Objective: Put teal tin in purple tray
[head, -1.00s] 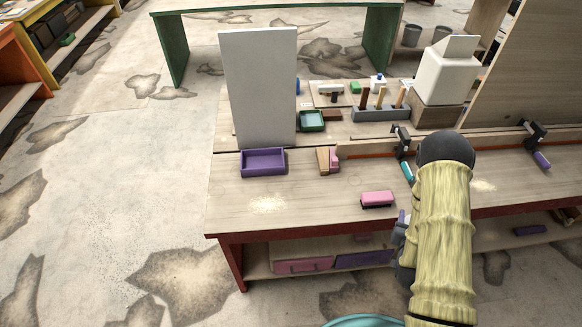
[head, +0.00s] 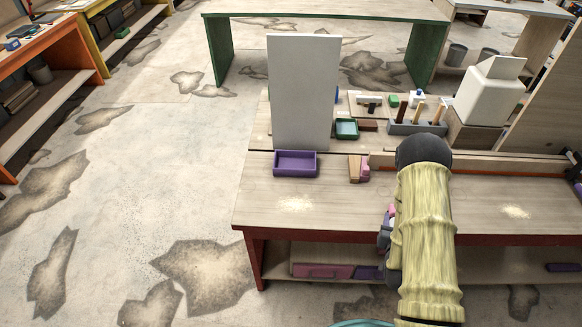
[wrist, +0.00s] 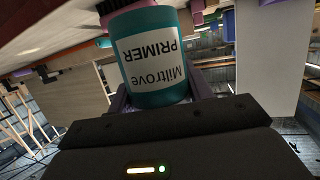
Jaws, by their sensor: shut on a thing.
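The teal tin (wrist: 157,62) has a white label reading "Miltrove PRIMER" and fills the middle of the wrist view, where the label reads upside down. My gripper (wrist: 158,92) is shut on it, with one finger on each side. In the head view my gripper (head: 386,232) shows only in part at the table's front edge, and my arm hides the tin. The purple tray (head: 296,171) is a shallow rectangular box that looks empty. It sits on the table left of my gripper, in front of a white upright panel.
The white panel (head: 302,92) stands directly behind the tray. A wooden and pink piece (head: 358,169) lies right of the tray. A green tray (head: 346,129) and a tool block (head: 416,127) are further back. The tabletop (head: 310,208) in front of the tray is clear.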

